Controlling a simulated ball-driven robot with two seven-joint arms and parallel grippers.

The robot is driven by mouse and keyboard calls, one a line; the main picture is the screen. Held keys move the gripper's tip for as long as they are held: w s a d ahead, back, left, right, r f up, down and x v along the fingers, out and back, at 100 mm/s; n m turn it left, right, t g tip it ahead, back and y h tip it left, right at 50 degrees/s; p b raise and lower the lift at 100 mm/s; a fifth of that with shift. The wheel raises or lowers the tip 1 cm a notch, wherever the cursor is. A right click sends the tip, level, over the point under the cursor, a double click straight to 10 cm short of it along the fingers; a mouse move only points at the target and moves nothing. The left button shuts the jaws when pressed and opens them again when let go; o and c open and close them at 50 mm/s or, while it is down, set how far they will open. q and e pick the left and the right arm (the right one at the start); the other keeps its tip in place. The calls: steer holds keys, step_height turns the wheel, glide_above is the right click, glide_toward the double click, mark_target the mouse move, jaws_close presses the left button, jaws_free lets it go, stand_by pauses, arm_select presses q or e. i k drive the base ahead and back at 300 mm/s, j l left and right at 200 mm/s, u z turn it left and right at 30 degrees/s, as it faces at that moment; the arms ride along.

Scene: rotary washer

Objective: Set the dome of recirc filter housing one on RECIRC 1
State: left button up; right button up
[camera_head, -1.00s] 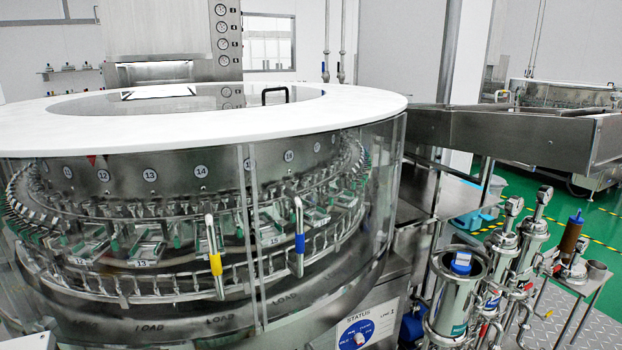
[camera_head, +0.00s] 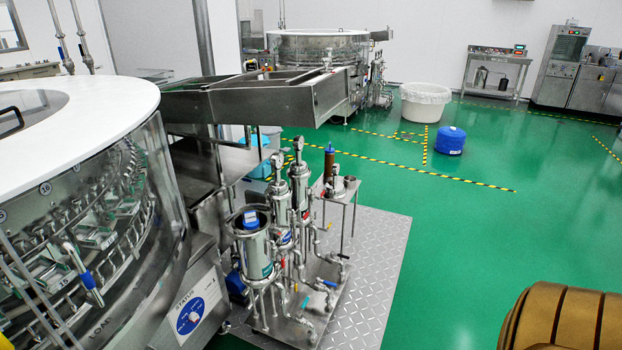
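Several steel filter housings stand on a skid right of the washer in the head view. The front housing (camera_head: 253,255) has an open top, with a blue-capped piece (camera_head: 250,220) showing inside its rim. The housings behind it, one of them here (camera_head: 281,207), are closed and carry round gauges on top. I cannot read the housing labels, so I cannot tell which is RECIRC 1. I cannot make out a loose dome for certain; a small steel cup-like part (camera_head: 350,184) sits on a small stand beside a brown bottle-like item (camera_head: 329,160). Neither gripper is in view.
The round washer (camera_head: 85,200) fills the left. A steel chute (camera_head: 260,98) juts out above and behind the housings. Checker plate (camera_head: 370,260) lies around the skid. The green floor to the right is open, with a blue drum (camera_head: 450,141) and white tub (camera_head: 425,101) farther back.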

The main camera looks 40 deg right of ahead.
mark_target(333, 189)
steer(key=z, duration=1.6)
steer(key=i+l+z, duration=0.4)
steer(key=i, duration=0.35)
steer(key=i+z, duration=0.35)
steer(key=i, duration=0.4)
steer(key=i+u, duration=0.2)
steer(key=i, duration=0.25)
steer(key=i+l+u, duration=0.2)
steer(key=i, duration=0.25)
steer(key=i+l+u, duration=0.25)
steer(key=i, duration=0.2)
